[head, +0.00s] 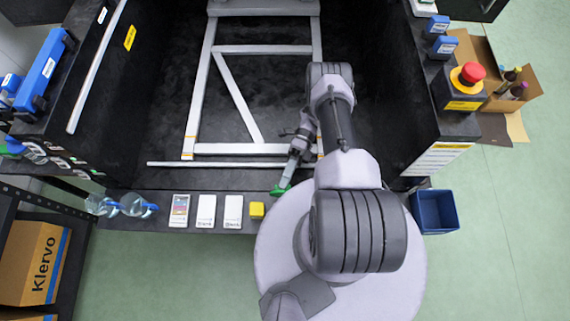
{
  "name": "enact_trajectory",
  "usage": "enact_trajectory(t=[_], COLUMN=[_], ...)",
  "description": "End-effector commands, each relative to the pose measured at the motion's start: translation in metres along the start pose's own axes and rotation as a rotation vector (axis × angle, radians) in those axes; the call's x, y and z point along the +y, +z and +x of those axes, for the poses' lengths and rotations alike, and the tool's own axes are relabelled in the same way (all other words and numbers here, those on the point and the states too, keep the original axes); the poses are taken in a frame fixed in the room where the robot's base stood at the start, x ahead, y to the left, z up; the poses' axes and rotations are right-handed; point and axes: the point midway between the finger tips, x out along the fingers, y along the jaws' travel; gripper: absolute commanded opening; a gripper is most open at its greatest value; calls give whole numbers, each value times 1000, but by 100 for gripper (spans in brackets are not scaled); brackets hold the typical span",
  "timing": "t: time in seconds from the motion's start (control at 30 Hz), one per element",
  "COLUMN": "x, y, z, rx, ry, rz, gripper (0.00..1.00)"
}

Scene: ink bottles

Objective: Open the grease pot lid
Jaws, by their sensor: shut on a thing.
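My gripper (286,182) is low over the black front ledge, near the middle of the head view, reaching down and to the left from my arm. Its tip is shut on a small green thing (279,191), which may be the grease pot's lid. The thing is too small and too much covered by the fingers to tell its shape. No pot body can be made out, and I cannot tell whether the green thing touches the ledge. My arm and base hide the ledge to the right.
On the ledge (160,196), left of my gripper, are a yellow block (257,210), several flat white cards (206,211) and clear bottles (133,204). Behind is a dark bay with a metal frame (204,90). A blue bin (434,211) and a red emergency button (470,73) are at right.

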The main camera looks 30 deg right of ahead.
Motion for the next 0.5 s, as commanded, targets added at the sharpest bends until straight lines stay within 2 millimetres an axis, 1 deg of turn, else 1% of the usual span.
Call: enact_trajectory(t=[0.23, 0.5], x=[-3, -3], y=[1, 2], z=[-1, -2], rx=[-2, -1], ry=[54, 64], rz=[21, 25], gripper=[0, 0])
